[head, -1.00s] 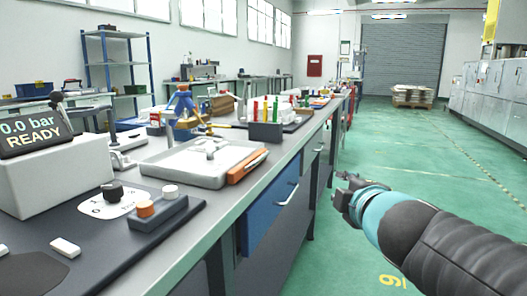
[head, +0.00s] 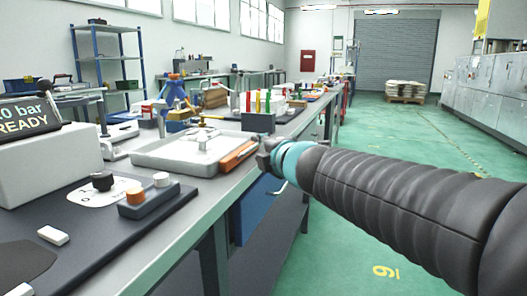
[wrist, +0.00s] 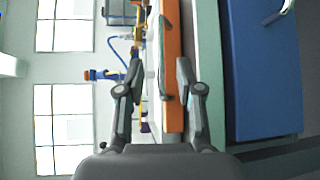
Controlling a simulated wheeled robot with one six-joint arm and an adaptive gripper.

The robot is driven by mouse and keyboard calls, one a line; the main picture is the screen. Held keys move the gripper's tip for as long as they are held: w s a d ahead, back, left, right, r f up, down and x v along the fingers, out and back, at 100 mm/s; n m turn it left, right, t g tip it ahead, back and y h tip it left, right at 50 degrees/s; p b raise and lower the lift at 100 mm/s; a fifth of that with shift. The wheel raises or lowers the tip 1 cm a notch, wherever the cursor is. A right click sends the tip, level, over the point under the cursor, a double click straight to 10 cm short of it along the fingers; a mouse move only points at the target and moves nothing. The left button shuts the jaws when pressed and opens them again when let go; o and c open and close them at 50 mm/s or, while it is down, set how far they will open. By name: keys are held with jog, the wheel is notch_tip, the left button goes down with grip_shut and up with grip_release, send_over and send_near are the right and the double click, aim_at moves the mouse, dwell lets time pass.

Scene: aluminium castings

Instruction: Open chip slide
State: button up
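I take the orange bar (head: 238,157) along the front side of the white-grey tray (head: 180,165) to be the chip slide. In the wrist view the orange bar (wrist: 172,75) runs upright in the picture, with a dark grip (wrist: 164,60) on its face. My gripper (head: 264,157) is beside the bar's near right end in the head view. In the wrist view my gripper (wrist: 158,72) is open, its fingers spread on either side of the dark grip. I see no contact; the distance to the grip cannot be told. My gripper hides part of the bar's end in the head view.
A blue drawer (head: 258,208) with a silver handle is below the bench top. A control block with orange and white knobs (head: 150,197) stands in front of the tray. A grey block with coloured sticks (head: 259,123) stands behind it. The green aisle floor (head: 350,255) is clear.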

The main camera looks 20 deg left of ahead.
aim_at(256, 147)
jog(key=shift+x, duration=2.1)
grip_shut()
